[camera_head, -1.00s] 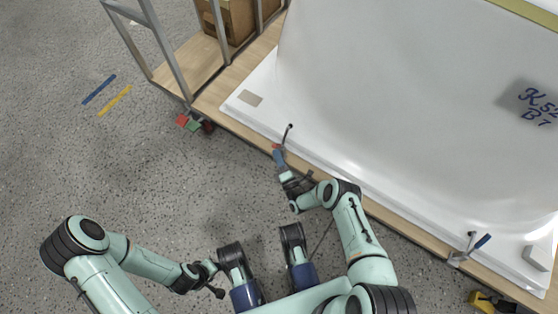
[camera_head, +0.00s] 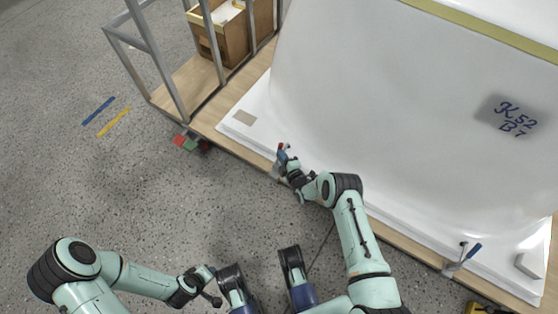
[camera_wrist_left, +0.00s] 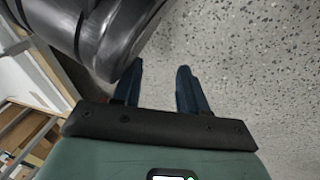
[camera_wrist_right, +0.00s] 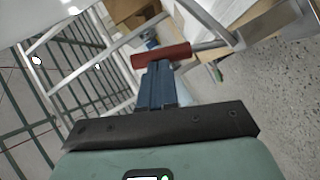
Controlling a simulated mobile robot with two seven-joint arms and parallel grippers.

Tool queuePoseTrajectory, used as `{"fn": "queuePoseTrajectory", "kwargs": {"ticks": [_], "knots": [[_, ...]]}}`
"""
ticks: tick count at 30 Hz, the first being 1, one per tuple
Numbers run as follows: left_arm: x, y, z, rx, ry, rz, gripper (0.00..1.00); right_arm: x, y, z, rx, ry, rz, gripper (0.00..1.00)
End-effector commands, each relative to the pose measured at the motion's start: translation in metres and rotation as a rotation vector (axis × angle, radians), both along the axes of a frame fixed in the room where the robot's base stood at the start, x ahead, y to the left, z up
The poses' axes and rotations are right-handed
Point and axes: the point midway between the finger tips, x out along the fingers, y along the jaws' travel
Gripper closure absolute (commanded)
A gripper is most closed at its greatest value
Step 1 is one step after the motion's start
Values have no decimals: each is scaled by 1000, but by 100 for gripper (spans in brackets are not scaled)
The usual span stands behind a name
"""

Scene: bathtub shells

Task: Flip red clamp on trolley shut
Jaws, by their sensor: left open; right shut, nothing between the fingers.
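The red clamp's handle (camera_head: 282,146) shows as a small red spot at the trolley's near edge in the head view, mostly hidden by my right gripper (camera_head: 283,155). In the right wrist view, the red handle (camera_wrist_right: 161,56) lies across the tips of the blue fingers (camera_wrist_right: 157,72), with a metal rod running right toward the trolley. The right fingers are shut together with nothing between them; they look close to or against the handle, but contact is unclear. My left gripper (camera_head: 214,299) is low over the floor, away from the trolley; its fingers (camera_wrist_left: 160,88) are apart and empty.
The wooden trolley (camera_head: 393,232) carries a large white tub shell (camera_head: 400,110). A metal frame (camera_head: 165,65) and cardboard box (camera_head: 230,35) are upper left.

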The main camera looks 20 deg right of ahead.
Motion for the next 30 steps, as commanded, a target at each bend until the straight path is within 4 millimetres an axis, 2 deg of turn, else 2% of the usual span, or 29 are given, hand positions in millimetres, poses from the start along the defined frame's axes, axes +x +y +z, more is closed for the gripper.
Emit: {"fn": "queuePoseTrajectory", "kwargs": {"ticks": [7,13,30], "knots": [[-19,2,-19,-5,66,3,57,11,-9,0,130,96,6,100],[-30,4,-28,-5,102,6,57,14,-15,-2,125,95,4,100],[-36,5,-31,-7,123,8,57,17,-22,-2,121,92,-2,100]]}}
